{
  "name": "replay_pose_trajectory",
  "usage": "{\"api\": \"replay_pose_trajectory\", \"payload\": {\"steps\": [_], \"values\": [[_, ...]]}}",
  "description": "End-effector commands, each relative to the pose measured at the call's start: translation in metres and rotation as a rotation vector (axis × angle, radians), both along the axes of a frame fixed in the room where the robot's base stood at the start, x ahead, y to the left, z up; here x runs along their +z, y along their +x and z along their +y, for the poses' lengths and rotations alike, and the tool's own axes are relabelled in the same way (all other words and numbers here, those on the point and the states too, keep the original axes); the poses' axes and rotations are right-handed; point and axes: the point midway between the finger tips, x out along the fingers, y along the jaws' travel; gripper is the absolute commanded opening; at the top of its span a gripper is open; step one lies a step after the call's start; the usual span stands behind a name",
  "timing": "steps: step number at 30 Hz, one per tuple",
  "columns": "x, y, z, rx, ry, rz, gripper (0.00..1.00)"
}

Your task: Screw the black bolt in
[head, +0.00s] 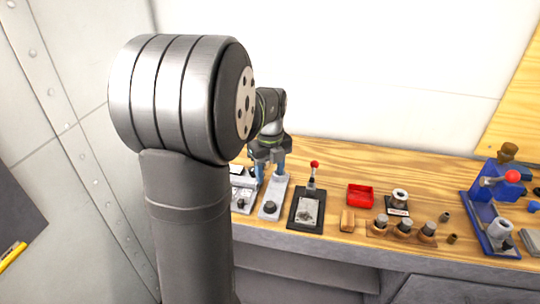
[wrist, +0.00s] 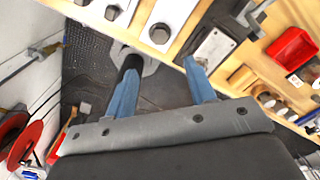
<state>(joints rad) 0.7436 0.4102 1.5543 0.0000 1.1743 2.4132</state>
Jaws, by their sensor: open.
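A dark, black-looking bolt head (head: 269,208) stands upright on a pale grey plate (head: 273,191) near the bench's front edge. In the wrist view a dark bolt head (wrist: 159,33) shows on a pale plate, ahead of the gap between my fingers. My gripper (head: 270,172) is open, its two blue fingers apart and pointing down over the back of the plate in the head view. In the wrist view my gripper (wrist: 160,66) has nothing between its fingertips. How deep the bolt sits is hidden.
A second pale plate (head: 238,186) is left of the bolt's plate, partly hidden by my arm. Right of it stand a black-based lever (head: 307,209) with a red knob, a red tray (head: 360,195), a wooden holder (head: 400,231) with several pegs, and a blue vise (head: 488,225).

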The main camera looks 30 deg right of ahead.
Motion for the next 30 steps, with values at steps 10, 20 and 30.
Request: {"api": "replay_pose_trajectory", "payload": {"steps": [10,20,30], "values": [[0.052,0.0,0.0,0.0,-0.001,-0.001,0.5],[0.056,0.0,0.0,0.0,0.0,0.0,0.5],[0.054,0.0,0.0,0.0,0.0,0.0,0.5]]}}
